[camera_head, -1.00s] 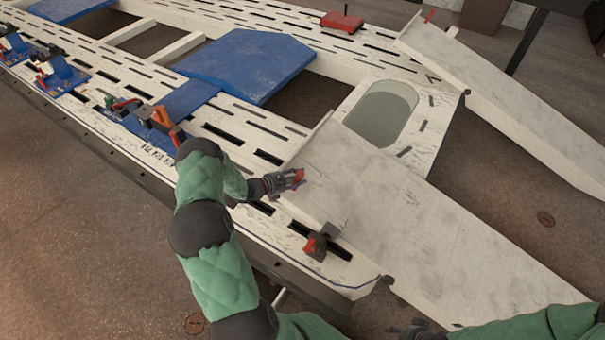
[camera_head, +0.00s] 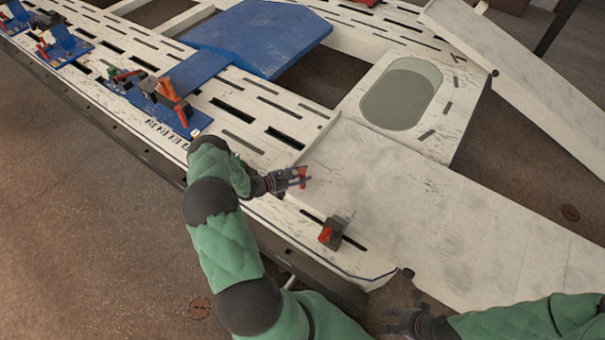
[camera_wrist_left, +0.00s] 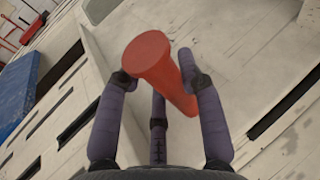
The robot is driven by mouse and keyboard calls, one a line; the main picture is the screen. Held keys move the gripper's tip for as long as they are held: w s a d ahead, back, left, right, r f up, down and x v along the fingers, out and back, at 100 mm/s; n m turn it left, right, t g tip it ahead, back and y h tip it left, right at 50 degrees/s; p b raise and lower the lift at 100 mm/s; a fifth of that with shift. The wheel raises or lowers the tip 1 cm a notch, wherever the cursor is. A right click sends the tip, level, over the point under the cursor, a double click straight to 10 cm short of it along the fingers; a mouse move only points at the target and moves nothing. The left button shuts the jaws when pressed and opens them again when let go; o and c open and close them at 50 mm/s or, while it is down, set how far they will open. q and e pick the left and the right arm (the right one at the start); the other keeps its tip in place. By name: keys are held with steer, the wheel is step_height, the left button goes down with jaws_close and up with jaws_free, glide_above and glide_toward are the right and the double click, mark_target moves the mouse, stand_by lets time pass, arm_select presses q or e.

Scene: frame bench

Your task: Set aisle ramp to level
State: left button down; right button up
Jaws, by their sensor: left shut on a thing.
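A white, scuffed ramp panel (camera_head: 430,200) runs from the bench deck to the lower right in the head view. I cannot tell whether it is level. My left gripper (camera_head: 302,177) is at its left edge, shut on a red round handle (camera_wrist_left: 150,62). In the left wrist view, the left gripper's dark fingers (camera_wrist_left: 170,90) are around that handle, which stands above the white surface. The handle's lower end is partly hidden by the fingers. My right gripper (camera_head: 404,322) is low in the head view, beside the near panel's lower edge, apart from it; its finger opening is unclear.
A second sloping white panel (camera_head: 510,85) is at the upper right. A black and red clamp (camera_head: 333,232) sits on the slotted deck near the left gripper. Blue plates (camera_head: 255,40) and several clamps (camera_head: 165,92) lie further left. An oval opening (camera_head: 400,92) is behind the panel.

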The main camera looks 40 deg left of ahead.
arm_select(q)
steer(key=shift+s+a+f, duration=0.1)
steer(key=shift+s+f, duration=0.05)
steer(key=c, duration=0.8)
jaws_free()
steer(key=shift+a, duration=0.1)
steer(key=v, duration=1.2)
